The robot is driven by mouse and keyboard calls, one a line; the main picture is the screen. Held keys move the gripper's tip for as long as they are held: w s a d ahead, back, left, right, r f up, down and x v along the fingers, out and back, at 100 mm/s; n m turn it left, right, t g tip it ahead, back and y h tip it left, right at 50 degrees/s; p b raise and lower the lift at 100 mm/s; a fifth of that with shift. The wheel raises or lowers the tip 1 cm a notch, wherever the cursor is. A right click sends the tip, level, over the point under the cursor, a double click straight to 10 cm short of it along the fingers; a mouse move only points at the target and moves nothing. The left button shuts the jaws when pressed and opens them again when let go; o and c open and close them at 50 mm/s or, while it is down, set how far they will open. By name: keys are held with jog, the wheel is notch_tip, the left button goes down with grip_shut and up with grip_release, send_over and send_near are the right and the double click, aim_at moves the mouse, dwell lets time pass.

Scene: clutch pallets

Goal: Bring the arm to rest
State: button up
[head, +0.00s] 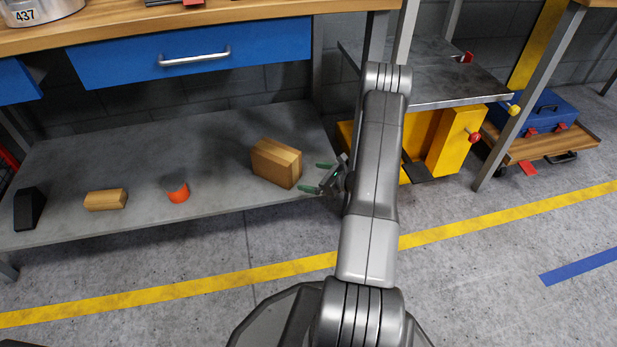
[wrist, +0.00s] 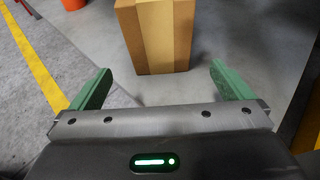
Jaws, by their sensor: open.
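My arm stretches forward from my base in the head view.
The lower shelf (head: 225,135) also bears a black wedge (head: 29,208), a small wooden piece (head: 105,200) and an orange cup (head: 178,192). A blue drawer (head: 195,52) is above. A grey cart (head: 430,75) and yellow unit (head: 450,140) stand right. Floor in front is clear.

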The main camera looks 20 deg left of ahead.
aim_at(287, 174)
dwell(0.3)
jog(key=shift+a, duration=0.3)
jog(key=x, duration=1.1)
jog(key=shift+a+f, duration=0.1)
jog(key=shift+f, duration=0.35)
jog(key=shift+w+f, duration=0.1)
jog(key=shift+f, duration=0.2)
jog(key=shift+r, duration=0.2)
